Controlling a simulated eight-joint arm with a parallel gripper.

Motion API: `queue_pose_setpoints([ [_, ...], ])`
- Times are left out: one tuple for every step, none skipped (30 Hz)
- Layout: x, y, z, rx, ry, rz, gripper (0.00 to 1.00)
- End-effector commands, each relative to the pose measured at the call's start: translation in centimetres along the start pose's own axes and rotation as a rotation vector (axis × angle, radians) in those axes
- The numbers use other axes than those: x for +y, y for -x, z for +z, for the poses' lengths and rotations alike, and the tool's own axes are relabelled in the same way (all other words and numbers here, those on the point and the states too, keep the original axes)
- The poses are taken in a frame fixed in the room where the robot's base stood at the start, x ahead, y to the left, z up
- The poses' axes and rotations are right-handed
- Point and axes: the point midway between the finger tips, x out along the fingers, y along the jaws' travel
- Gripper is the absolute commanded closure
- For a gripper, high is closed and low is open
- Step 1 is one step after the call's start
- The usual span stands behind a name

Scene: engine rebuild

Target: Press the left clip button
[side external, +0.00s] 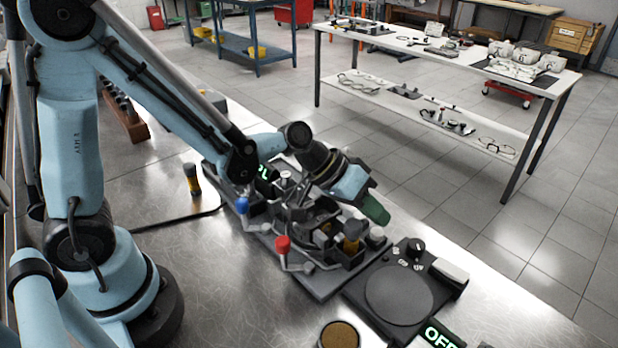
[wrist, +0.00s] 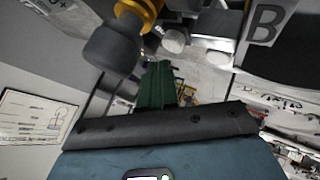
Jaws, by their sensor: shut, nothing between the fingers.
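A dark grey fixture (side external: 318,284) sits on the metal bench, with a blue-knobbed lever (side external: 242,206) and a red-knobbed lever (side external: 283,244). A dark knob with a yellow ring (side external: 352,232) stands at its right end; a similar knob shows large in the wrist view (wrist: 115,50). My gripper (side external: 376,211) has green fingers and is tilted over the fixture's right rear side. In the wrist view its fingers (wrist: 156,82) are together and empty, below the yellow-ringed knob. Whether they touch anything is unclear. I cannot pick out the left clip button for certain; my wrist hides part of the fixture.
A black round-plate device (side external: 398,294) with a dial and a green "OFF" display (side external: 440,336) stands right of the fixture. A panel marked "B" (wrist: 265,22) and pale rounded parts (wrist: 174,41) are close in the wrist view.

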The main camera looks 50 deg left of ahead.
Motion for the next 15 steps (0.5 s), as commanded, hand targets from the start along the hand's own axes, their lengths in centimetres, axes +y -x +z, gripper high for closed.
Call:
queue_pose_setpoints([
  [0.0, 0.0, 0.0, 0.000, 0.000, 0.000, 1.00],
  [0.1, 0.1, -0.1, 0.000, 0.000, 0.000, 1.00],
  [0.1, 0.2, -0.1, 0.000, 0.000, 0.000, 1.00],
  [0.2, 0.3, -0.2, 0.000, 0.000, 0.000, 1.00],
  [0.3, 0.5, -0.3, 0.000, 0.000, 0.000, 1.00],
  [0.5, 0.7, -0.5, 0.000, 0.000, 0.000, 1.00],
  [0.7, 0.9, -0.7, 0.000, 0.000, 0.000, 1.00],
  [0.8, 1.1, -0.8, 0.000, 0.000, 0.000, 1.00],
  [1.0, 1.4, -1.0, 0.000, 0.000, 0.000, 1.00],
  [1.1, 1.6, -1.1, 0.000, 0.000, 0.000, 1.00],
  [1.3, 1.8, -1.2, 0.000, 0.000, 0.000, 1.00],
  [1.5, 2.0, -1.4, 0.000, 0.000, 0.000, 1.00],
  [1.6, 2.2, -1.6, 0.000, 0.000, 0.000, 1.00],
  [1.7, 2.4, -1.7, 0.000, 0.000, 0.000, 1.00],
  [1.9, 2.6, -1.9, 0.000, 0.000, 0.000, 1.00],
])
